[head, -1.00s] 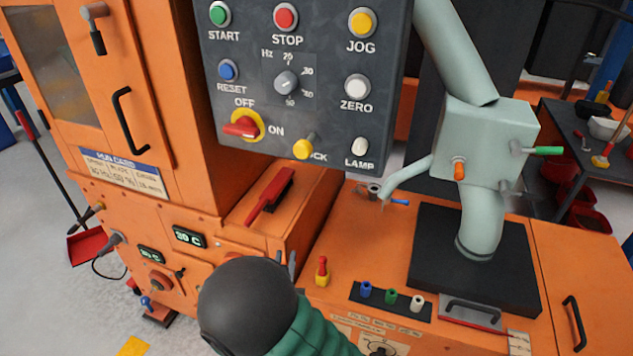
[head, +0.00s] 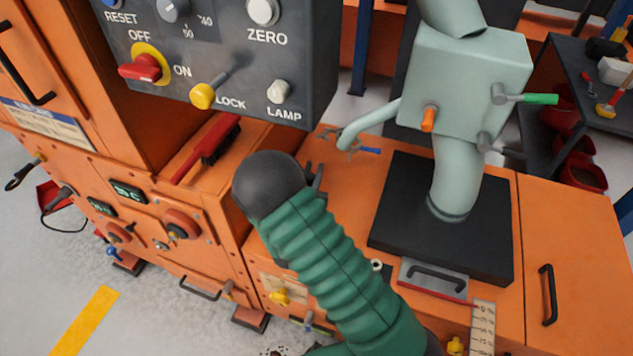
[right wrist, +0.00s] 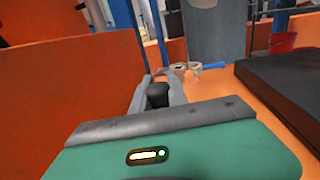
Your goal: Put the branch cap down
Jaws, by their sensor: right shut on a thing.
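My right gripper (head: 316,180) is mostly hidden behind my own dark wrist in the head view. In the right wrist view the gripper (right wrist: 160,84) is shut on a small black piece, the branch cap (right wrist: 157,96). The cap's underside is hidden, and I cannot tell whether it touches anything. The branch pipe (head: 372,125) curves down from the pale green box (head: 470,85). A metal clamp (head: 347,143) with a blue handle is at its end, beyond the gripper; it also shows in the right wrist view (right wrist: 185,69). My left gripper is not in view.
The control panel (head: 230,65) overhangs at upper left. A red-handled brush (head: 207,150) lies on the orange ledge left of my gripper. A black plate (head: 400,215) lies right of my arm.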

